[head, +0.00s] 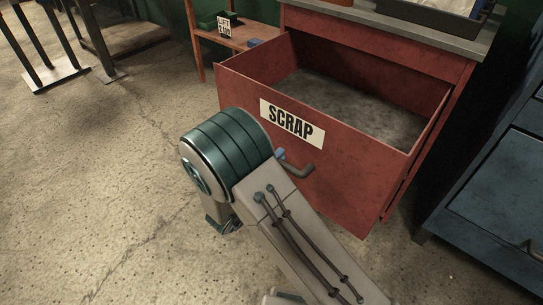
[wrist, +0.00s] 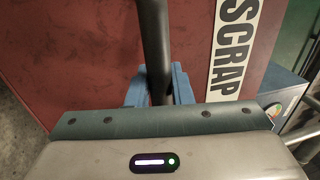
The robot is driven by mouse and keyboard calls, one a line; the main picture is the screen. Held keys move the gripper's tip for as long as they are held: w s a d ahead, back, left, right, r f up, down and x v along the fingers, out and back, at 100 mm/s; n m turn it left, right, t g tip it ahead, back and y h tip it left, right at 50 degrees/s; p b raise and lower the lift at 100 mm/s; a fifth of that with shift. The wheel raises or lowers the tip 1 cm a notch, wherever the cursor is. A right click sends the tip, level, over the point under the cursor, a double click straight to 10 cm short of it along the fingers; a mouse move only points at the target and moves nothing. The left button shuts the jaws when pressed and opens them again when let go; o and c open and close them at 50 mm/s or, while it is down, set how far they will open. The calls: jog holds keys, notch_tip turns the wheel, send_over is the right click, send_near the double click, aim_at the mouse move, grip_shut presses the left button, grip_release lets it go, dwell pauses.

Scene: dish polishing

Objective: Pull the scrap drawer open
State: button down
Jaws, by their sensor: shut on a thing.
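The red scrap drawer (head: 345,190) stands pulled well out of its cabinet, with its grey, empty-looking inside in view. A white SCRAP label (head: 292,123) is on its front, and it also shows in the wrist view (wrist: 233,45). The dark bar handle (head: 301,170) is on the drawer front below the label. In the wrist view the handle (wrist: 153,40) runs down between the blue fingers of my gripper (wrist: 158,88), which is shut on it. In the head view my arm hides most of the gripper.
The cabinet has a grey top (head: 400,25) with a dark tray on it. A blue cabinet (head: 500,190) stands close on the right. A wooden shelf (head: 235,32) is behind the drawer on the left. The concrete floor (head: 90,190) at left is clear.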

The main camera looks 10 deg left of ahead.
jog(key=shift+s, duration=0.15)
jog(key=c, duration=1.3)
grip_release()
jog(key=shift+c, duration=0.2)
jog(key=p+v, duration=0.3)
jog(key=v, duration=1)
jog(key=shift+s+a, duration=0.25)
jog(key=shift+s, duration=0.05)
jog(key=shift+f, duration=0.15)
